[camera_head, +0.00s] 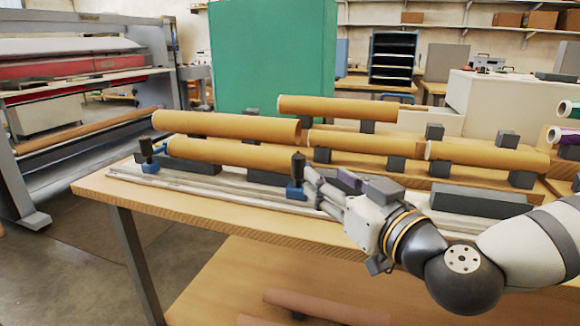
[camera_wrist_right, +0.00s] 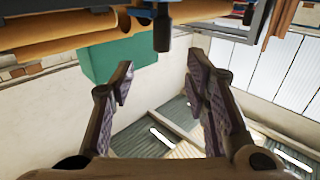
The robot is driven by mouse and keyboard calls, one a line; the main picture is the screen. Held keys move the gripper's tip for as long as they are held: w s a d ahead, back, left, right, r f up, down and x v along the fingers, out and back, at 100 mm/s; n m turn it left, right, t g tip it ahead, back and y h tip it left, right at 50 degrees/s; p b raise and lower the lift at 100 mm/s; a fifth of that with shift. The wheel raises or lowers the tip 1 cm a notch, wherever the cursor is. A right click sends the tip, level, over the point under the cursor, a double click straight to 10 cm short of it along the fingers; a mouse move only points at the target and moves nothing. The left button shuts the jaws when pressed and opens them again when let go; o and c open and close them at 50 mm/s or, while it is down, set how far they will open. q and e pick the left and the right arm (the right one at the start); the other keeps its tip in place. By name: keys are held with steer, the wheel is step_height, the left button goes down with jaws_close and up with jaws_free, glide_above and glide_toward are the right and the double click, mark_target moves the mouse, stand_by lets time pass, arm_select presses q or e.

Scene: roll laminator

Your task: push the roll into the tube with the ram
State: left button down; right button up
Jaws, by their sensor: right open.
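Several tan cardboard tubes lie on dark blocks on the wooden bench. A tan front tube (camera_head: 225,153) lies along the metal rail (camera_head: 225,190), and I cannot tell whether a roll sits inside it. A dark upright handle on a blue base (camera_head: 296,190) stands on the rail near the tube's right end; I cannot tell whether it belongs to the ram. My right gripper (camera_head: 318,186) is just right of this handle. In the right wrist view its fingers (camera_wrist_right: 160,80) are apart with nothing between them, and a dark handle (camera_wrist_right: 162,32) shows beyond. My left gripper is out of view.
Another dark handle on a blue base (camera_head: 148,160) stands at the rail's left end. More tubes (camera_head: 365,143) lie behind. A large laminator (camera_head: 80,70) stands at left, a green panel (camera_head: 265,60) behind. The bench's front left edge (camera_head: 150,208) is clear.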

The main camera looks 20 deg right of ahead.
mark_target(302, 163)
steer(key=shift+w+a+f+b, duration=0.25)
steer(key=shift+w+f+b, duration=0.5)
steer(key=shift+w+b, duration=0.4)
steer(key=w, duration=0.2)
steer(key=w+a+r, duration=0.1)
steer(key=w, duration=0.5)
steer(key=shift+w+a+r, duration=0.15)
steer(key=shift+a, duration=0.25)
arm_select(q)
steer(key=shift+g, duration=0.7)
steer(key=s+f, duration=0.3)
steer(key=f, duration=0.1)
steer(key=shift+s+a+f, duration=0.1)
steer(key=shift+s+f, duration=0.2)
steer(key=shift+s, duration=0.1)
arm_select(e)
jaws_close()
